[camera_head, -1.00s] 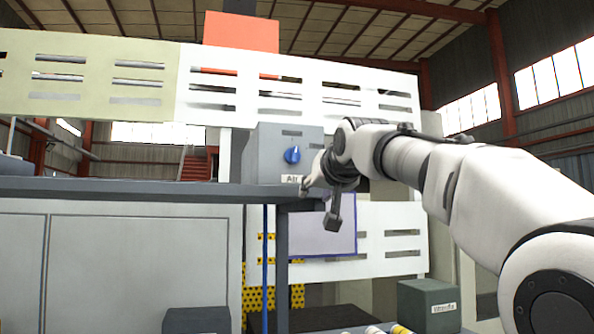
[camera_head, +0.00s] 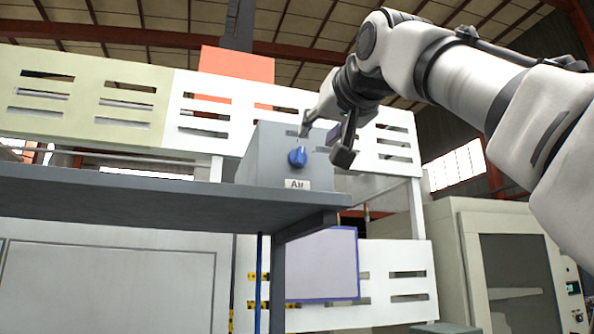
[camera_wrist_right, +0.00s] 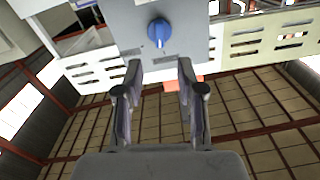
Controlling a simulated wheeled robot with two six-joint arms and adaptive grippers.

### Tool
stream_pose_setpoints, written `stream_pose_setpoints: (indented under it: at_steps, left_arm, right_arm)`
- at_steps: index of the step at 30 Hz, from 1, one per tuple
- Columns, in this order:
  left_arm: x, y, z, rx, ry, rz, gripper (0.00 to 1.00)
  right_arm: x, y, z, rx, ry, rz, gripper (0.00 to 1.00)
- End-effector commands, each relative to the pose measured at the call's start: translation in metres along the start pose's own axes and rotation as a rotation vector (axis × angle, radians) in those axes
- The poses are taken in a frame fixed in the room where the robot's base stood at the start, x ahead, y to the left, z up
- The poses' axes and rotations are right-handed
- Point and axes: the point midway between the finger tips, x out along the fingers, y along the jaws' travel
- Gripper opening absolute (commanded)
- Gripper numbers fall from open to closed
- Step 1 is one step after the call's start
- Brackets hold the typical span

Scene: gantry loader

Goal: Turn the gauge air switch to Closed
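The air switch is a blue knob (camera_head: 297,157) on the front of a grey box (camera_head: 262,152), above a label reading "Air" (camera_head: 297,184). In the right wrist view the knob (camera_wrist_right: 159,32) lies ahead of the fingertips, roughly centred between them. My right gripper (camera_head: 323,146) is open and empty, just right of and above the knob in the head view. Its two fingers (camera_wrist_right: 160,72) stand apart in the wrist view, and nothing is between them. They appear clear of the knob. The small markings around the knob are unreadable. My left gripper is not in view.
The box stands on a dark shelf (camera_head: 150,198) whose edge runs below it. Slotted white panels (camera_head: 205,115) stand behind, with an orange block (camera_head: 237,64) above. A light machine cabinet (camera_head: 515,265) stands at the right. A blue-edged panel (camera_head: 325,265) hangs below the shelf.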

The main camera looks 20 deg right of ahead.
Motion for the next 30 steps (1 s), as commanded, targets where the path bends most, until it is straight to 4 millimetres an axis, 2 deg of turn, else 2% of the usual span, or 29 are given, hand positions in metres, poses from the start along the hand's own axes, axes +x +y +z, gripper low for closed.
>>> stream_pose_setpoints:
  at_steps: [9, 12, 16, 23, 26, 27, 30]
  left_arm:
    - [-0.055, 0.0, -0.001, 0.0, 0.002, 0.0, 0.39]
    - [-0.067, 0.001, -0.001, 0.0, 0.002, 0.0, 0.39]
    - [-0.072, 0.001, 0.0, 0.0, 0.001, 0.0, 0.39]
    - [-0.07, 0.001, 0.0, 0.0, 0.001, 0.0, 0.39]
    - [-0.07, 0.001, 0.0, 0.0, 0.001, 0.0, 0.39]
    - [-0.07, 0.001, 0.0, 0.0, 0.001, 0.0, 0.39]
    - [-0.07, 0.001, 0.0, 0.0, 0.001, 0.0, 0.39]
  right_arm:
    - [0.057, -0.002, -0.01, 0.0, -0.007, 0.002, 0.39]
    - [0.068, -0.001, -0.008, 0.0, -0.006, 0.002, 0.39]
    - [0.076, -0.001, -0.003, 0.0, -0.004, 0.001, 0.39]
    - [0.077, 0.0, 0.0, 0.0, -0.003, 0.001, 0.39]
    - [0.077, 0.0, 0.0, 0.0, -0.003, 0.001, 0.07]
    - [0.077, 0.0, 0.0, 0.0, -0.003, 0.001, 0.0]
    - [0.077, 0.0, 0.0, 0.0, -0.003, 0.001, 0.0]
